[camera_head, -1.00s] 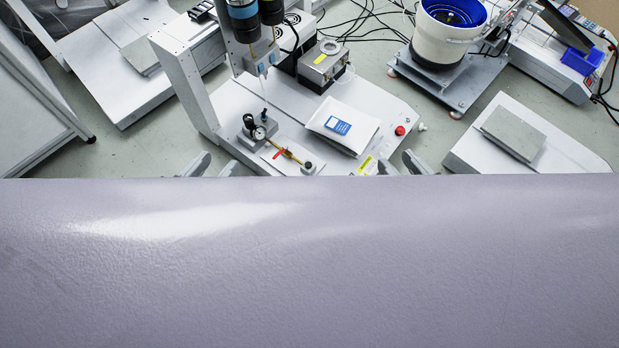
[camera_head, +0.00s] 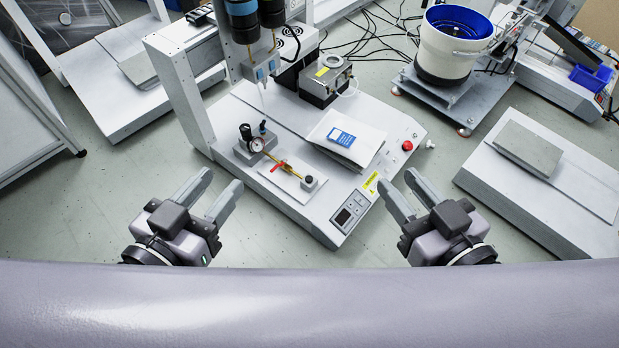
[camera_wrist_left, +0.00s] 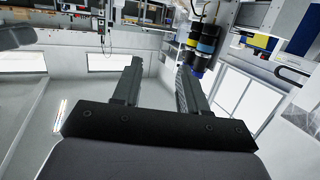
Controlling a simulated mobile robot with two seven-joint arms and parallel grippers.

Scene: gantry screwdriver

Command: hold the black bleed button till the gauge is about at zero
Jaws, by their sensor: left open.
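A round gauge (camera_head: 257,145) with a white dial stands on a grey block on the white machine base; its needle is too small to read. A black knob (camera_head: 246,131) sits beside it. A brass line with a red lever (camera_head: 278,166) runs from it to a small block with a black button-like cap (camera_head: 309,181). I cannot tell for certain which black part is the bleed button. My left gripper (camera_head: 222,181) is open and empty, left of the gauge, touching nothing visible. It also shows open in the left wrist view (camera_wrist_left: 157,68). My right gripper (camera_head: 397,179) is open and empty, right of the cap.
The machine base carries a control panel (camera_head: 349,214), a red stop button (camera_head: 407,146), a white pad with a blue card (camera_head: 341,137) and an overhead screwdriver head (camera_head: 245,20). A white bowl feeder (camera_head: 448,50) stands back right.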

